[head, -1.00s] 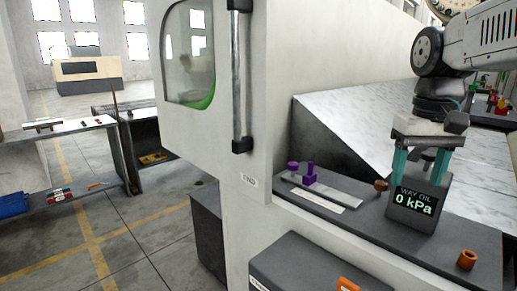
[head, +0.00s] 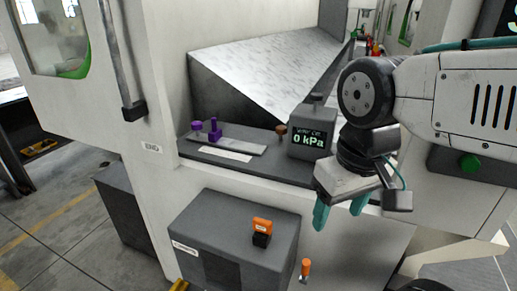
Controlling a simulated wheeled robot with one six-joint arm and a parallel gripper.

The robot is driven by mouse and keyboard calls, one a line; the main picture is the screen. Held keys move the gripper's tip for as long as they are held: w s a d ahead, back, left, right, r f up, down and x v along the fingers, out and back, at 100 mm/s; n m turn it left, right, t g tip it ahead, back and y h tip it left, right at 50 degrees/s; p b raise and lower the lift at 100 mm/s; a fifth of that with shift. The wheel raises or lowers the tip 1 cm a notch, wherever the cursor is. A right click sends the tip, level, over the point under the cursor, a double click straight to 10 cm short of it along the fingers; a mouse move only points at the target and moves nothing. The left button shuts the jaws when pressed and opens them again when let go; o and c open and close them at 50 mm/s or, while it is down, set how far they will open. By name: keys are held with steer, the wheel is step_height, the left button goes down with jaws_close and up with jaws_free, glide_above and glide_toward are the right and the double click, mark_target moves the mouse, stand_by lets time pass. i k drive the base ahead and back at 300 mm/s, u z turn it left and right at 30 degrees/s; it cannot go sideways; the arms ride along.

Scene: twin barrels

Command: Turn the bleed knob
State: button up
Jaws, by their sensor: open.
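No label marks a bleed knob, so I cannot tell for sure which part it is. A small brown knob (head: 281,131) stands on the dark machine shelf, just left of the WAY OIL gauge (head: 311,138), which reads 0 kPa. My gripper (head: 340,210) has teal fingers, apart and pointing down. It is empty, in front of and to the right of the gauge, apart from the brown knob. It hides part of the shelf's right side.
A grey plate (head: 240,144) with purple parts (head: 215,128) lies on the shelf. Below stands a grey cabinet (head: 215,225) with an orange-topped switch (head: 262,226). An orange-tipped stem (head: 305,267) is beside it. Open floor lies at left.

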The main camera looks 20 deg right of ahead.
mark_target(280, 130)
steer(key=k, duration=0.5)
steer(key=u, duration=2.05)
steer(key=i, duration=1.1)
steer(key=z, duration=2.4)
